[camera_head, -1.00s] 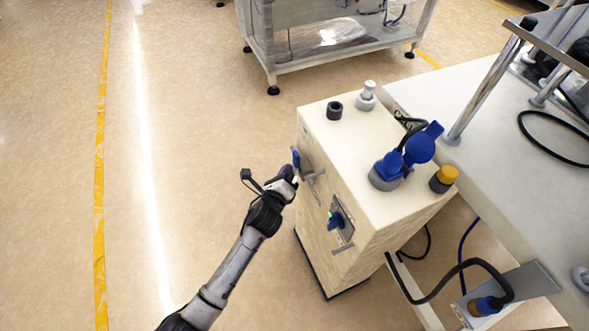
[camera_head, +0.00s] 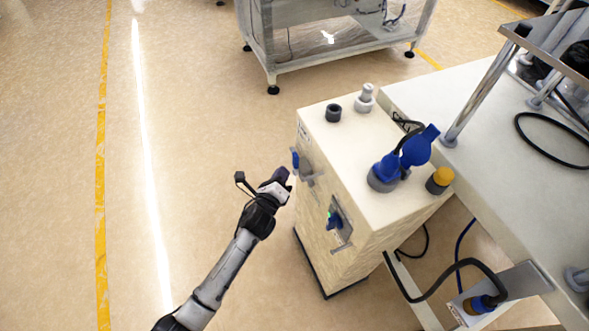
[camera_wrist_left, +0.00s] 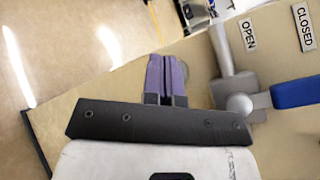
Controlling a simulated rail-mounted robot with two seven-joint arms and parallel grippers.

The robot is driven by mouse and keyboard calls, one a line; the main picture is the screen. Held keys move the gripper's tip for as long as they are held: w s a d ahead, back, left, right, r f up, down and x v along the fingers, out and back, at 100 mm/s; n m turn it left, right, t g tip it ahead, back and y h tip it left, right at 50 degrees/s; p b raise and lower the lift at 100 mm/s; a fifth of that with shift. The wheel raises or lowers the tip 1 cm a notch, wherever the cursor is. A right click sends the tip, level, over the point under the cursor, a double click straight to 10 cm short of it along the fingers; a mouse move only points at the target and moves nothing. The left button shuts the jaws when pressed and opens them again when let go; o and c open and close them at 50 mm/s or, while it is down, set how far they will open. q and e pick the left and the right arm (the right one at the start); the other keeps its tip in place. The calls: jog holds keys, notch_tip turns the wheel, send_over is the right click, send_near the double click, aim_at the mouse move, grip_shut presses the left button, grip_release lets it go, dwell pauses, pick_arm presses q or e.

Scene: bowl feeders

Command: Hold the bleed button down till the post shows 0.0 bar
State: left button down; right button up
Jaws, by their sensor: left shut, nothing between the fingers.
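A beige cabinet (camera_head: 345,155) stands right of my left arm. My left gripper (camera_head: 285,177) is shut and empty, apart from the cabinet's front face in the head view. Its purple fingers (camera_wrist_left: 166,78) also show in the left wrist view. A blue valve handle (camera_head: 295,160) on a grey fitting sits on that face; it also shows in the left wrist view (camera_wrist_left: 297,92), near OPEN (camera_wrist_left: 249,34) and CLOSED (camera_wrist_left: 304,27) labels. A small grey round part shows partly behind the fingers; I cannot tell if it is the bleed button. No bar reading is legible. My right gripper is out of view.
A white table (camera_head: 480,130) adjoins at right. Floor at left is clear.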

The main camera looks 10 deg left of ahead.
pick_arm(q)
jog(key=s+a+p, duration=0.1)
jog(key=a, duration=0.1)
jog(key=s+a+p, duration=0.1)
jog(key=s+a, duration=0.1)
dwell(0.4)
dwell(0.4)
